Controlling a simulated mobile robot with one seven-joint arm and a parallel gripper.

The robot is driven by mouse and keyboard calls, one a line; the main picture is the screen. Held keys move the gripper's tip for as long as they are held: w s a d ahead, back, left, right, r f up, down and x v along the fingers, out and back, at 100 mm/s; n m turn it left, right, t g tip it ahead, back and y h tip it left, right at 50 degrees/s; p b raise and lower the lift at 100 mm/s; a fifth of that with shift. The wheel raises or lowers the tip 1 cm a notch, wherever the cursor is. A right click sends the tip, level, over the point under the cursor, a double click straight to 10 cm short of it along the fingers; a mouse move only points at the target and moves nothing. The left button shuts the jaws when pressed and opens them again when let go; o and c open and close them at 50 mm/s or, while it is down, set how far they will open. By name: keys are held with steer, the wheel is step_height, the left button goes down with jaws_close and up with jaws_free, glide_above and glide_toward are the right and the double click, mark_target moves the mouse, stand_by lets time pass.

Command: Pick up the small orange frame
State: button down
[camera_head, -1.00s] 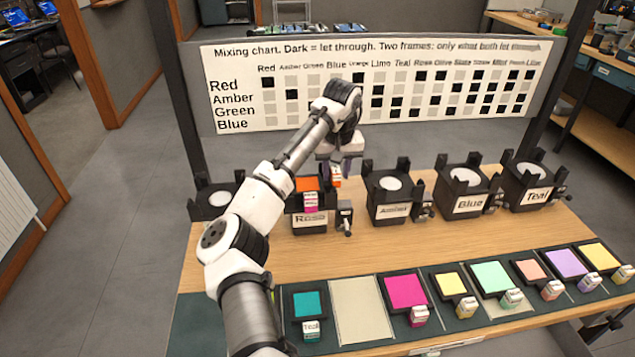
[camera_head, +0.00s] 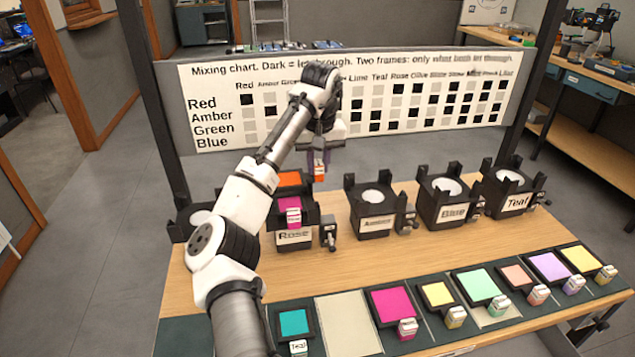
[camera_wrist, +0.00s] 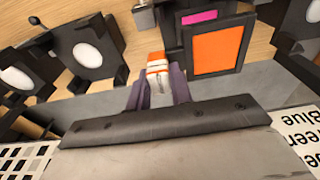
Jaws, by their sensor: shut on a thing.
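The small orange frame (camera_head: 290,179) has a black border and an orange panel. It shows behind my arm, above the Rose stand (camera_head: 294,237). In the wrist view the orange panel (camera_wrist: 217,50) faces the camera. My gripper (camera_head: 318,168) is shut on its orange-and-white label tab (camera_wrist: 156,66), at the frame's side. The frame appears raised clear of a magenta frame (camera_head: 289,204) on the Rose stand; the magenta also shows in the wrist view (camera_wrist: 199,17). My arm hides part of the orange frame's left side.
Amber (camera_head: 375,215), Blue (camera_head: 450,200) and Teal (camera_head: 512,190) stands with upright posts are to the right. Several coloured frames lie along the table's front, with an empty pale mat (camera_head: 347,325) among them. The mixing chart (camera_head: 350,105) stands close behind my gripper.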

step_height(320, 180, up, 14)
steer(key=shift+f+p, duration=0.2)
steer(key=shift+p, duration=0.2)
steer(key=shift+f, duration=0.1)
